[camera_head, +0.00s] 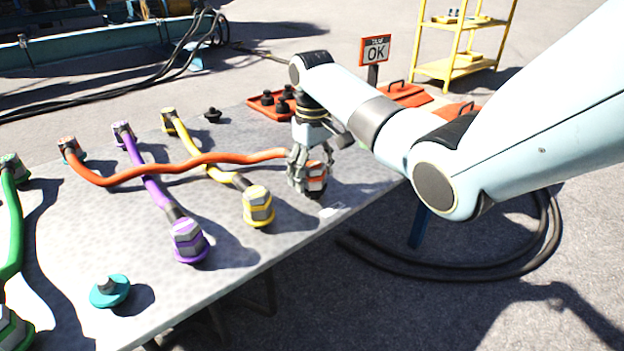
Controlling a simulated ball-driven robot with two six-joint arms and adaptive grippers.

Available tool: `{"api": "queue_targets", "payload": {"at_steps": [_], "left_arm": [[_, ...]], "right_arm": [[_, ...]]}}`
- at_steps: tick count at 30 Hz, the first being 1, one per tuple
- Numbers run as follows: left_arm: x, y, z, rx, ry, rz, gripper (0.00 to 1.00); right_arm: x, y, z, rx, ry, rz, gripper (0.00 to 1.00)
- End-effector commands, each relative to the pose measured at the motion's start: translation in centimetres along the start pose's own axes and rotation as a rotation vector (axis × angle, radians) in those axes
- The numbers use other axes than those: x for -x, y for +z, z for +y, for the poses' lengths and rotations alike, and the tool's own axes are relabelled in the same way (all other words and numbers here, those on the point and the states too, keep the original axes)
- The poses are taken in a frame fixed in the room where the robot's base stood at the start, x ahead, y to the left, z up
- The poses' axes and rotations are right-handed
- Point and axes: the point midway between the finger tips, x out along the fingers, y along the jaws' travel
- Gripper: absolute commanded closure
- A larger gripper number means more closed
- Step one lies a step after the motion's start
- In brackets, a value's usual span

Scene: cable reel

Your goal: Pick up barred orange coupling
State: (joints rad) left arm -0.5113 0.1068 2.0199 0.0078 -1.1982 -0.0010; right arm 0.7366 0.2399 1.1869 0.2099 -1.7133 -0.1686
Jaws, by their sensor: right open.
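The orange cable (200,161) runs across the metal table and over the purple and yellow cables. Its right end is an orange coupling (317,177) near the table's front right edge. My right gripper (308,182) reaches down over this coupling from above, with its open fingers beside it, and hides part of it. I cannot tell whether the fingers touch it. Any bar marking on it is too small to make out. The cable's other coupling (70,148) lies at the far left. My left gripper is not in view.
On the table (120,225) lie a yellow coupling (258,206), a purple coupling (188,241), a teal cap (110,291) and a green cable (12,225). A red tray (262,107) with black parts and an OK sign (375,51) stand behind my gripper.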

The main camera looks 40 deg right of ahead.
Motion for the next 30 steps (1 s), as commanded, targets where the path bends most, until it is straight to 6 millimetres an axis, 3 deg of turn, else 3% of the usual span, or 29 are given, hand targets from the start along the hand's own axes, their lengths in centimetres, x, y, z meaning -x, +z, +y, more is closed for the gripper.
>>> {"api": "queue_targets", "payload": {"at_steps": [8, 23, 30], "left_arm": [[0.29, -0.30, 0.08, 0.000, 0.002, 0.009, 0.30], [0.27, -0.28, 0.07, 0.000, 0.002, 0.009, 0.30], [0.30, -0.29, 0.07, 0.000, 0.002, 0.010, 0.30]], "right_arm": [[-0.18, -0.07, -0.01, 0.000, 0.000, 0.002, 0.29], [-0.21, -0.04, -0.02, 0.000, 0.000, 0.001, 0.93], [-0.12, -0.09, -0.01, 0.000, 0.000, 0.003, 0.95]]}}
